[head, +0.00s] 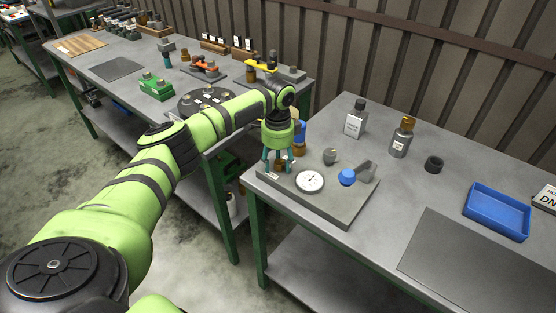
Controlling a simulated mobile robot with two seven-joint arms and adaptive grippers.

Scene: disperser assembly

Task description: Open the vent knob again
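My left gripper (277,162) points down over the left part of a grey base plate (338,210) on the right-hand table. My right gripper is out of view.
Behind my gripper stands a blue and brown part (299,133). Two labelled bottles (356,120) (402,138), a black ring (433,163) and a blue tray (497,212) lie further right. A dark mat (470,265) covers the table front. Another cluttered table (120,68) stands left.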

